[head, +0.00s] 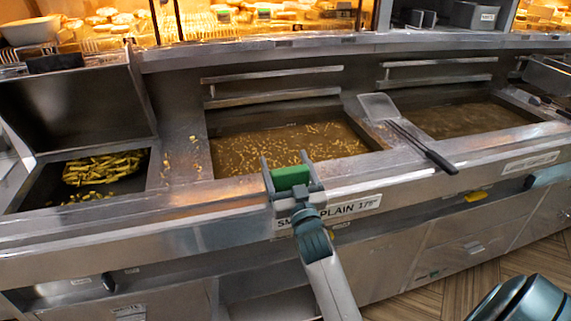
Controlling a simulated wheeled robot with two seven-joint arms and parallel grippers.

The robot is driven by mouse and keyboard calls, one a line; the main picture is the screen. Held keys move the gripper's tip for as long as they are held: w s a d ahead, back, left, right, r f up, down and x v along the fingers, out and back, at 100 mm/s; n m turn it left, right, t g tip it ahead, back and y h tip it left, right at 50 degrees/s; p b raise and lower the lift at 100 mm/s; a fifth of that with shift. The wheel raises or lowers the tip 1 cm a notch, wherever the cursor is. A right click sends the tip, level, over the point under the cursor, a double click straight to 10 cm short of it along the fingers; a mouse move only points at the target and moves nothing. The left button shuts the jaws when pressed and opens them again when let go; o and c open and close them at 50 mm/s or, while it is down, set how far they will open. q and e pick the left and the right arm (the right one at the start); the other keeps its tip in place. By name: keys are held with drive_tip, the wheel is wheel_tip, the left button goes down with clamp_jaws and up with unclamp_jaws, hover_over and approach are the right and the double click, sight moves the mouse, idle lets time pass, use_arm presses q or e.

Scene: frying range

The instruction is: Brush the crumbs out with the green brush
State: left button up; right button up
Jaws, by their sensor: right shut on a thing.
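My right gripper (285,161) is shut on the green brush (290,178), a green block between its two fingers. It is at the front edge of the middle frying vat (235,158), above the label on the front panel. Many small pale crumbs (290,142) lie spread over the brown surface in this vat. A few more crumbs (194,140) lie on the metal ledge to its left. The brush's underside is hidden, so I cannot tell whether it touches the metal. My left gripper is not in view.
Fries (103,168) lie in the bay at the left. A flat metal scoop (380,107) with a dark handle lies across the divider between the middle vat and the right vat (465,119). Lit food shelves (265,18) run along the back. Wooden floor shows at lower right.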

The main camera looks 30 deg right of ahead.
drive_tip(key=shift+d+f, duration=0.1)
drive_tip(key=shift+s+d+p, duration=0.3)
drive_tip(key=shift+d, duration=0.5)
drive_tip(key=shift+s+d+p, duration=0.25)
drive_tip(key=shift+d, duration=0.5)
drive_tip(key=shift+d, duration=0.1)
drive_tip(key=shift+s+d+p, duration=0.25)
drive_tip(key=shift+d+p, duration=0.1)
drive_tip(key=shift+d, duration=0.4)
drive_tip(key=shift+s+d, duration=0.25)
drive_tip(key=shift+d, duration=0.55)
drive_tip(key=shift+d, duration=0.1)
drive_tip(key=shift+s+d+p, duration=0.25)
drive_tip(key=shift+d+p, duration=0.05)
drive_tip(key=shift+d, duration=0.45)
drive_tip(key=shift+s+d+p, duration=0.25)
drive_tip(key=shift+d, duration=0.5)
